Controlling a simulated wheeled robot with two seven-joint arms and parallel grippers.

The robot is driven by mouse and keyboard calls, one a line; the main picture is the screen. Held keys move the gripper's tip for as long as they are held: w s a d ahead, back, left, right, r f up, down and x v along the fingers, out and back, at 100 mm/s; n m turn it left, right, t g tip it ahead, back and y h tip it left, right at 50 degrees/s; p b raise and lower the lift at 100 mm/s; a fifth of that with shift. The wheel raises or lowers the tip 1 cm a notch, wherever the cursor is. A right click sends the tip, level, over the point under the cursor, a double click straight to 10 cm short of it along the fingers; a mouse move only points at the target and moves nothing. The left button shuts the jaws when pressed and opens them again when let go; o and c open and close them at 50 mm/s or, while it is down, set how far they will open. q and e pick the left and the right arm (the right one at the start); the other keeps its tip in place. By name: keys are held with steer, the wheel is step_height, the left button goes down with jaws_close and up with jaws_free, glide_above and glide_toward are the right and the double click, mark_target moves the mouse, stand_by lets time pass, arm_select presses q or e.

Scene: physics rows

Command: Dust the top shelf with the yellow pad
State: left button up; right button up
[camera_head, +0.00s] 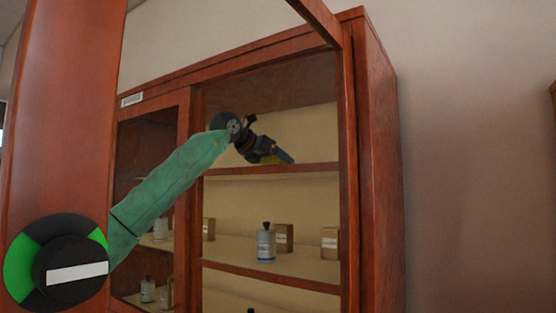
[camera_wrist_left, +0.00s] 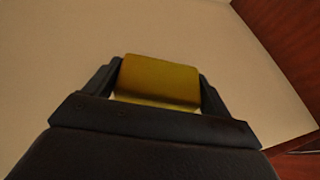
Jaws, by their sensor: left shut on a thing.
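My left arm reaches from the lower left into the open cabinet in the head view. My left gripper (camera_head: 276,156) is at the top shelf (camera_head: 300,168), just above its front edge. It is shut on the yellow pad (camera_wrist_left: 160,80), which shows between the two fingers in the left wrist view. In the head view only a small yellow bit of the pad shows beside the dark fingers. I cannot tell whether the pad touches the shelf. My right gripper is not in view.
The wooden cabinet (camera_head: 374,150) has an open door frame at the upper right and a closed glass door on the left. The lower shelf (camera_head: 290,277) holds a bottle (camera_head: 266,243) and small boxes (camera_head: 284,236). The visible top shelf looks bare.

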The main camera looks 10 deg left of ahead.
arm_select(q)
steer(key=shift+w+a+r+p, duration=0.1)
steer(key=shift+w+a+p, duration=0.25)
steer(key=shift+a, duration=0.5)
steer(key=shift+w+a+f+p, duration=0.1)
steer(key=shift+w+a+p, duration=0.2)
steer(key=shift+a, duration=0.55)
steer(key=shift+w+a+r+p, duration=0.1)
steer(key=shift+w+a+p, duration=0.25)
steer(key=shift+a, duration=0.5)
steer(key=shift+w+a+p, duration=0.25)
steer(key=shift+a+p, duration=0.15)
steer(key=shift+a, duration=0.65)
steer(key=shift+s+f, duration=0.25)
steer(key=shift+s+d+b, duration=0.35)
steer(key=shift+d+b, duration=0.05)
steer(key=shift+d, duration=0.1)
steer(key=shift+s+d+r+b, duration=0.1)
steer(key=shift+s+d+b, duration=0.2)
steer(key=shift+d, duration=0.7)
steer(key=shift+s+d+r+b, duration=0.15)
steer(key=shift+s+d, duration=0.25)
steer(key=shift+d, duration=0.65)
steer(key=shift+s+d+f+b, duration=0.1)
steer(key=shift+s+d+b, duration=0.2)
steer(key=shift+d, duration=0.7)
steer(key=shift+d, duration=0.1)
